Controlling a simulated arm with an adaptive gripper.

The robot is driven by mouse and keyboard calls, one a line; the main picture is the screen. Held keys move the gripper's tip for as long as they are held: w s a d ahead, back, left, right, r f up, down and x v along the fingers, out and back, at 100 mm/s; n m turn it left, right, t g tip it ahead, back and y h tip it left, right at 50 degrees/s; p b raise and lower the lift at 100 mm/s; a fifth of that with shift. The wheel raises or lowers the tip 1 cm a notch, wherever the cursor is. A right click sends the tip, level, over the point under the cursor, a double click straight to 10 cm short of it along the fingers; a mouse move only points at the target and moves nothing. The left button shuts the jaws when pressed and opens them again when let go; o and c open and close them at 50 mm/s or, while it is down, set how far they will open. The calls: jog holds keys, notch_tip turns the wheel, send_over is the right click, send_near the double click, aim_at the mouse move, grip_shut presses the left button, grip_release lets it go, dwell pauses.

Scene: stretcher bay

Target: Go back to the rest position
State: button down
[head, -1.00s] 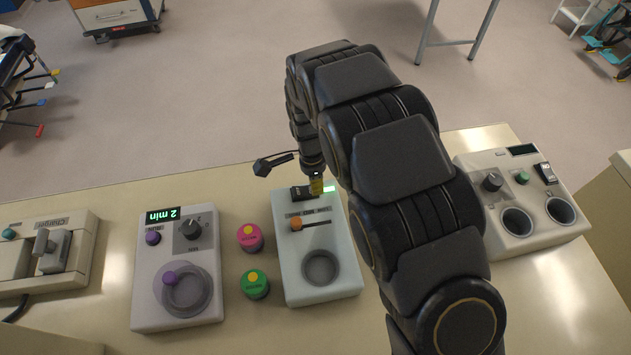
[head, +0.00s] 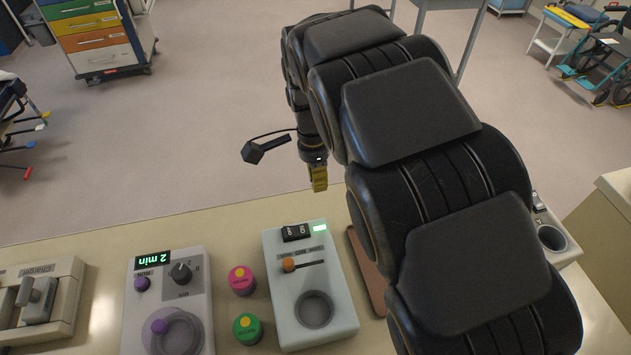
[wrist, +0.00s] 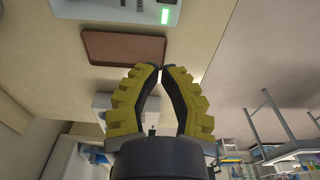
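My gripper (head: 319,178) hangs from my bent dark arm, above the far edge of the table and beyond the pale device with the orange slider (head: 335,293). In the wrist view the two yellow-ribbed fingers of my gripper (wrist: 160,68) curve in until their tips almost meet, with nothing between them. The gripper is apart from every thing on the table. My arm hides part of the table's right side.
On the table (head: 240,213) are a timer device (head: 196,300) reading "2 min", a pink jar (head: 241,282), a green jar (head: 247,331) and a charger (head: 60,300). A brown tray (head: 366,270) lies right of the slider device, partly behind my arm. The air above is clear.

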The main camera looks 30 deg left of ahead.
dwell(0.4)
jog(key=s+d+r+n+g, duration=0.15)
jog(key=d+r, duration=0.25)
jog(key=d, duration=0.7)
jog(key=s+d+r+n+t, duration=0.1)
jog(key=s+d+r+n, duration=0.2)
jog(key=d, duration=0.7)
jog(key=s+d+n+g, duration=0.1)
jog(key=s+d+n, duration=0.1)
jog(key=s+d, duration=0.3)
jog(key=s+d+r+n+g, duration=0.1)
jog(key=s+d, duration=0.4)
jog(key=s, duration=0.6)
jog(key=shift+d+n+y, duration=0.2)
jog(key=shift+n+y, duration=0.1)
jog(key=shift+n, duration=0.45)
jog(key=shift+r, duration=0.1)
